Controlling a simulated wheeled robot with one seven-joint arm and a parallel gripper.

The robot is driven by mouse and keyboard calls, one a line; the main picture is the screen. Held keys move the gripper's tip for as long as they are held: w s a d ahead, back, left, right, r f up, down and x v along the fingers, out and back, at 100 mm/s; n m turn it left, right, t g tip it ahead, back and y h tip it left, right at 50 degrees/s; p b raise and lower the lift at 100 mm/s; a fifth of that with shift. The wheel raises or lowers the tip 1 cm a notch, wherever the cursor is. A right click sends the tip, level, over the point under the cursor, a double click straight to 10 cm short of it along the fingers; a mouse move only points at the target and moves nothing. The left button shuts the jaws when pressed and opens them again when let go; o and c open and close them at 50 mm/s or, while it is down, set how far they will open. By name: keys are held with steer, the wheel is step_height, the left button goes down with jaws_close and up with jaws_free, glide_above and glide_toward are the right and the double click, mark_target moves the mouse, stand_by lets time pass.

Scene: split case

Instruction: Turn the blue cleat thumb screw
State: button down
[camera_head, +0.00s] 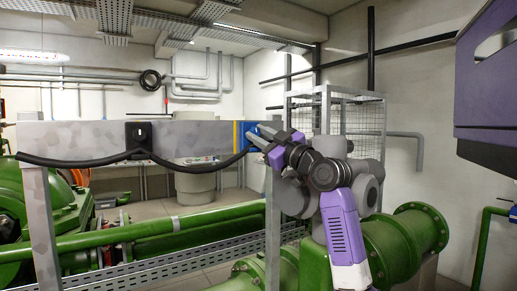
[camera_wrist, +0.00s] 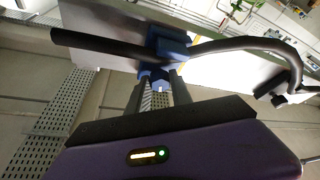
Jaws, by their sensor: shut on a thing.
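The blue cleat (camera_head: 250,130) sits at the right end of a grey metal beam (camera_head: 70,136), with a black cable (camera_head: 75,163) running to it. In the wrist view the blue cleat (camera_wrist: 166,42) lies across the cable (camera_wrist: 105,44), and its blue thumb screw (camera_wrist: 155,76) points toward me. My gripper (camera_head: 258,136) reaches the cleat from the right. In the wrist view my gripper (camera_wrist: 160,84) has one finger on each side of the thumb screw and is shut on it. In the head view the gripper hides the screw.
A black cleat (camera_head: 138,134) holds the cable mid-beam, and the cable sags on both sides of it. Grey posts (camera_head: 40,225) support the beam. Green pipes (camera_head: 150,228) run below and behind it. A wire cage (camera_head: 360,115) stands behind my arm.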

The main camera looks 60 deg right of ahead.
steer(key=n+y+b, duration=0.2)
steer(key=n+b, duration=0.1)
steer(key=shift+f+n, duration=0.15)
steer(key=shift+n, duration=0.25)
steer(key=n, duration=0.1)
steer(key=n+y+b, duration=0.1)
steer(key=n, duration=0.1)
steer(key=shift+d+r+g, duration=0.1)
steer(key=shift+r+g, duration=0.1)
steer(key=shift+g, duration=0.1)
steer(key=n+y+b, duration=0.1)
steer(key=n, duration=0.2)
steer(key=shift+s+r+g, duration=0.1)
steer(key=shift+r+g, duration=0.05)
steer(key=shift+g, duration=0.15)
steer(key=n+g, duration=0.1)
steer(key=n, duration=0.2)
steer(key=shift+r+n+y+p, duration=0.15)
steer(key=shift+n+y+p, duration=0.15)
steer(key=shift+n+p, duration=0.1)
steer(key=n+g+p, duration=0.1)
steer(key=n, duration=0.1)
steer(key=n+g+p, duration=0.1)
steer(key=n+g, duration=0.1)
steer(key=n, duration=0.1)
steer(key=shift+r, duration=0.15)
steer(key=shift+n+g+h+p, duration=0.6)
steer(key=shift+n+h+p, duration=0.1)
steer(key=shift+n, duration=0.9)
